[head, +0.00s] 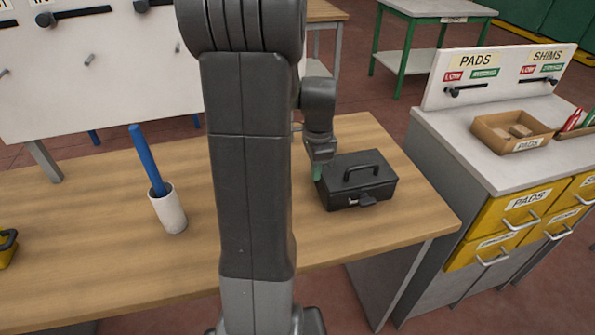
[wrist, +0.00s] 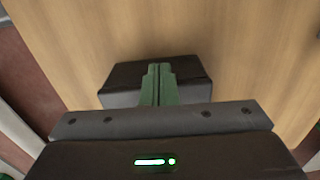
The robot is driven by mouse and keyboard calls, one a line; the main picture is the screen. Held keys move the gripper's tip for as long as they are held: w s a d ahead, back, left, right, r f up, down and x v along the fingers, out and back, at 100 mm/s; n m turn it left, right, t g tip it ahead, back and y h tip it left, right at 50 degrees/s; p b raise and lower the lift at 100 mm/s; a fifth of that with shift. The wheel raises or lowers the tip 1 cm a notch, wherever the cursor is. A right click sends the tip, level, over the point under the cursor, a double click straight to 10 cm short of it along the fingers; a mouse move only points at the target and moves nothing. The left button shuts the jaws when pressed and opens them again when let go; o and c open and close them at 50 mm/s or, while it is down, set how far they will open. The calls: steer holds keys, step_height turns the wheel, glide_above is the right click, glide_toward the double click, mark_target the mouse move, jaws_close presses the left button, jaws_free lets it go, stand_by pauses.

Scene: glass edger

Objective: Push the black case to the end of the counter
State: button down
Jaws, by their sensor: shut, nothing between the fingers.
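The black case (head: 357,183) sits upright on the wooden counter (head: 330,239), near its right end. It has a handle on its lid and a latch at the front, and bare counter shows between it and the right edge. My gripper (head: 318,172) is at the left side of the case, low, with its green fingers shut and empty. In the wrist view the green fingers (wrist: 159,70) overlap the dark case (wrist: 122,82). I cannot tell whether they touch it.
A white cup (head: 169,210) with a blue stick stands left on the counter. A yellow item (head: 7,250) is at the far left. To the right, past a gap, a grey cabinet (head: 440,190) has yellow drawers and a PADS box (head: 511,132) on top.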

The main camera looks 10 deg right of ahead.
mark_target(360, 163)
steer(key=d+p, duration=0.1)
steer(key=d, duration=1.1)
steer(key=shift+s, duration=0.1)
steer(key=shift+a, duration=0.1)
